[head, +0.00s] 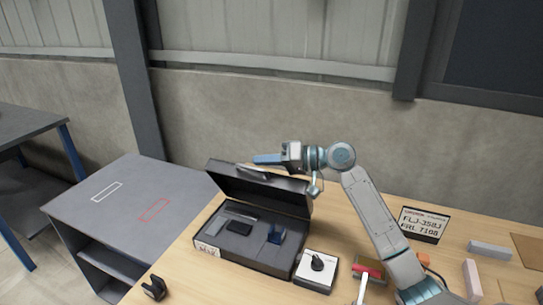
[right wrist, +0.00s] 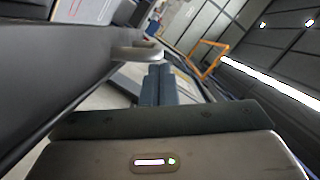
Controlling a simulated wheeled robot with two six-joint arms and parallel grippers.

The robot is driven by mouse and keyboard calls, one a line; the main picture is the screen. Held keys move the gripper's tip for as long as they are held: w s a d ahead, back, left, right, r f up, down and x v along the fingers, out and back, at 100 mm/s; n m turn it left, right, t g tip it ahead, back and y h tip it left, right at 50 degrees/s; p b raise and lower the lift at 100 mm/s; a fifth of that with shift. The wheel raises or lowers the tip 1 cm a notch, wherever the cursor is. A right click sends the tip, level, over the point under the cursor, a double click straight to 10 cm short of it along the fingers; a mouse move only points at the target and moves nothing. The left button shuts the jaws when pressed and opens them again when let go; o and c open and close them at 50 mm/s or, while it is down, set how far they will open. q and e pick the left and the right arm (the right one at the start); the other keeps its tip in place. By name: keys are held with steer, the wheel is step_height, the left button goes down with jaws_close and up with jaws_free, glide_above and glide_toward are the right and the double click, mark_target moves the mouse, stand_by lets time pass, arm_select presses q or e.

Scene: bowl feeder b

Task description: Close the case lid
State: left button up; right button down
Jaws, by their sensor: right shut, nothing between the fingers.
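A dark case (head: 256,257) stands on the wooden table with its lid (head: 258,190) raised at the back. My right gripper (head: 268,159) is shut and empty, at the upper edge of the lid, fingers pointing left. In the right wrist view its closed fingers (right wrist: 156,86) are beside the dark lid (right wrist: 50,75) and close to the grey handle (right wrist: 136,52). I cannot tell whether they touch. My left gripper is not in view.
A white box with a black knob (head: 317,264) stands right of the case. A lettered sign (head: 424,224) and grey blocks (head: 490,250) are farther right. A small black object (head: 153,288) is at the table's left edge. A grey bench (head: 125,205) stands left.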

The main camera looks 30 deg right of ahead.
steer(key=shift+n+h, duration=0.4)
steer(key=shift+n, duration=0.4)
steer(key=shift+s+a+f+b, duration=0.25)
steer(key=shift+s+a+f, duration=0.2)
steer(key=shift+s+a, duration=0.25)
steer(key=shift+s+a+f+b, duration=0.2)
steer(key=shift+s+a+f, duration=0.2)
steer(key=shift+s+a, duration=0.2)
